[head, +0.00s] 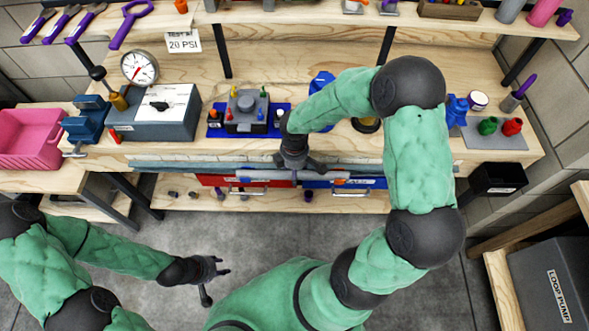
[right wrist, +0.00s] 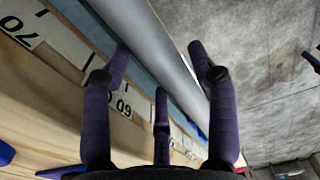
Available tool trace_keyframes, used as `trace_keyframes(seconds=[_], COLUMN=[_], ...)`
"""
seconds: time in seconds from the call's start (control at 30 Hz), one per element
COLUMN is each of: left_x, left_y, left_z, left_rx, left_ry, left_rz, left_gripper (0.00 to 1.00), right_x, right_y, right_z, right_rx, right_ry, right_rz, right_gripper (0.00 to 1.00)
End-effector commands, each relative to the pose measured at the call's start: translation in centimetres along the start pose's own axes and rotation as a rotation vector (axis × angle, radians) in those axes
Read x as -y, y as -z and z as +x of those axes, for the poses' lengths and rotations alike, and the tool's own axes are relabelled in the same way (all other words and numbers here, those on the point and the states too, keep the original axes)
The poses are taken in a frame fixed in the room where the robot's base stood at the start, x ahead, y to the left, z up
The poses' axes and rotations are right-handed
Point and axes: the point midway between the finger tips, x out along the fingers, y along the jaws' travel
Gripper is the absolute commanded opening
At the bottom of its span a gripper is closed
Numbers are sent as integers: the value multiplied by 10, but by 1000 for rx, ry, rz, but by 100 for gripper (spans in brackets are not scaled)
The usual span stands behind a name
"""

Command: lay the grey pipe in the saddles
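The grey pipe (head: 262,174) lies level along the front edge of the bench, above the red and blue boxes. My right gripper (head: 301,168) is over the pipe from above. In the right wrist view the pipe (right wrist: 160,50) runs diagonally between its purple fingers (right wrist: 160,65), with fingertips close to both sides; whether they press on it is unclear. I cannot make out the saddles clearly; the arm and gripper hide part of the bench edge. My left gripper (head: 217,283) is empty, fingers spread, above the floor, well away from the pipe.
The bench holds a grey box with a white plate (head: 165,108), a blue vise (head: 87,120) and a blue tray (head: 215,128) with a grey device. A red box (head: 220,182) and a blue box (head: 318,183) sit below the edge. Open floor lies in front.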

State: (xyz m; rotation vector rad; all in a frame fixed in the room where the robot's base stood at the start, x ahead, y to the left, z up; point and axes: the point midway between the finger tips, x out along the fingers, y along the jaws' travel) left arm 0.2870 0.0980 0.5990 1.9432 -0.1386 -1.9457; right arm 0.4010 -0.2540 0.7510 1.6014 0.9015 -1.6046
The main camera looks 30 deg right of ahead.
Motion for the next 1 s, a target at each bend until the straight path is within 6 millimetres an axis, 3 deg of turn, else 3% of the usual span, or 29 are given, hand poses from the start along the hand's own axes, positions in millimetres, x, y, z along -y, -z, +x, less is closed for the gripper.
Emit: trace_keyframes(seconds=[0.33,0.47,1.0], left_x=[0,0,0], left_y=[0,0,0], left_z=[0,0,0], left_rx=[0,0,0], left_ry=[0,0,0], left_rz=[0,0,0], left_gripper=[40,40,40], right_x=[0,-1,-1], right_y=[0,0,0], right_z=[-1,-10,-104], right_rx=[0,-1,-1], right_ry=[-1,-4,-3], right_rz=[0,1,0], right_gripper=[69,69,69])
